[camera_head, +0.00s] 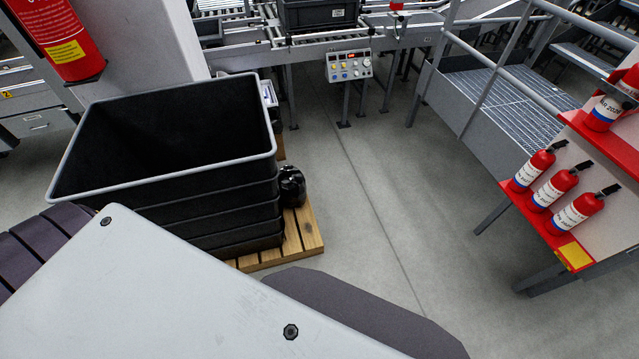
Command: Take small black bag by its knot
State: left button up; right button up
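A small black bag (292,187) stands on a wooden pallet (301,236), against the right side of a stack of black crates (225,204). The bag is shiny and dark, and its top is narrower. I cannot make out the knot clearly at this size. The crates hide part of the bag's left side. Neither of my grippers shows in the view. Only a light grey panel and dark parts of my own body fill the bottom left.
The top crate is open and looks empty. A conveyor (310,40) with a control box (348,66) stands at the back. Red extinguishers (553,187) sit on a rack at the right, near a grated catwalk (505,105). The grey floor (400,215) right of the pallet is clear.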

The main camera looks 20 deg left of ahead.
aim_at(294, 189)
jog(key=i+l+z, duration=0.15)
jog(key=i+z, duration=0.5)
jog(key=z, duration=0.15)
jog(key=i+l, duration=0.1)
jog(key=i, duration=0.6)
jog(key=i+u, duration=0.35)
jog(key=i+l+u, duration=0.1)
jog(key=i+u, duration=0.25)
jog(key=i+j+u, duration=0.1)
jog(key=i+u, duration=1.1)
jog(key=i+l+u, duration=0.1)
jog(key=i+u, duration=0.5)
jog(key=u, duration=0.25)
jog(key=i+l+u, duration=0.15)
jog(key=u, duration=0.3)
jog(key=i+l+u, duration=0.2)
jog(key=u, duration=0.2)
jog(key=i+l+u, duration=0.15)
jog(key=u, duration=0.3)
jog(key=i+l+u, duration=0.15)
jog(key=u, duration=0.15)
jog(key=i+l+u, duration=0.1)
jog(key=l+u, duration=0.2)
jog(key=l, duration=0.1)
